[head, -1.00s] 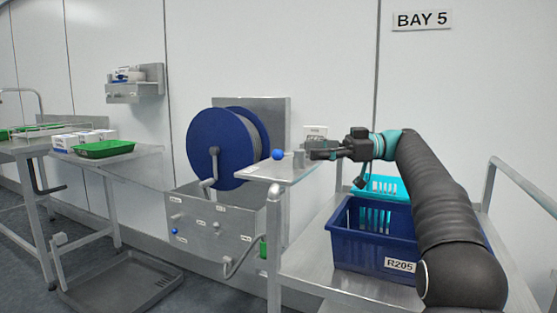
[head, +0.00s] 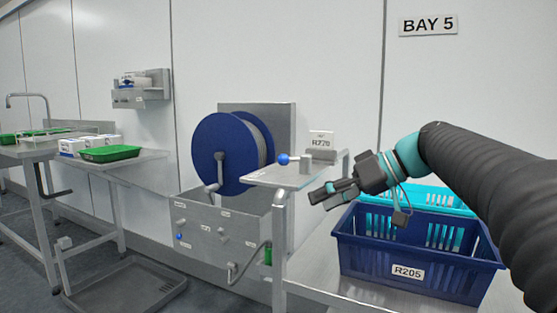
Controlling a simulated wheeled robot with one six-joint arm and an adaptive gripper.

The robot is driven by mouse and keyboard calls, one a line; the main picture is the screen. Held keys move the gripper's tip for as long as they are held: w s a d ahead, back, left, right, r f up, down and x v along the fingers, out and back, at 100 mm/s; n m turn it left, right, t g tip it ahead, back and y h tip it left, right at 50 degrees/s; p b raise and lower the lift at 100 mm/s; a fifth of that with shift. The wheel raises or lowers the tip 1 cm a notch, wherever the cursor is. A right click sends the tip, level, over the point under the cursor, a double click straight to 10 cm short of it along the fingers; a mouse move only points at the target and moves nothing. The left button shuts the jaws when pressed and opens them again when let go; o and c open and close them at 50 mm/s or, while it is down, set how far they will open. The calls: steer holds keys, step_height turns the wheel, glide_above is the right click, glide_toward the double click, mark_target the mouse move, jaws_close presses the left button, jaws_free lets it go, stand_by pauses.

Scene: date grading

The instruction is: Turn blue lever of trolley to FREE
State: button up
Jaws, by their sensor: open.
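A blue ball knob (head: 283,159) sits at the left end of a short lever on the small raised metal shelf (head: 262,180) of the trolley. The lever runs right to a small grey block (head: 305,165). I cannot read any FREE marking on it. My gripper (head: 319,199) is open and empty, pointing left, below and to the right of the knob. It is in front of the shelf's right side and apart from the knob. The trolley's lower deck (head: 375,293) carries a dark blue crate labelled R205 (head: 365,252).
A cyan crate (head: 432,197) stands behind the blue one. A label card (head: 321,138) stands at the back of the shelf. A blue hose reel (head: 210,150) is behind left, above a steel panel with a smaller blue knob (head: 179,236). A bench with a green tray (head: 110,154) is far left.

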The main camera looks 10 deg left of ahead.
steer(key=s+a+f+m+h+b, duration=0.15)
steer(key=s+f+h, duration=0.25)
steer(key=f, duration=0.5)
steer(key=s+a+f+m+h+b, duration=0.1)
steer(key=s+a+f+h, duration=0.15)
steer(key=f+h, duration=0.4)
steer(key=m+t+h+b, duration=0.5)
steer(key=m+t+h, duration=0.55)
steer(key=t, duration=0.35)
glide_toward(280, 161)
steer(key=shift+y, duration=0.3)
steer(key=x, duration=1)
steer(key=shift+d+r+p, duration=0.15)
steer(key=shift+r+p, duration=0.05)
steer(key=shift+p, duration=0.15)
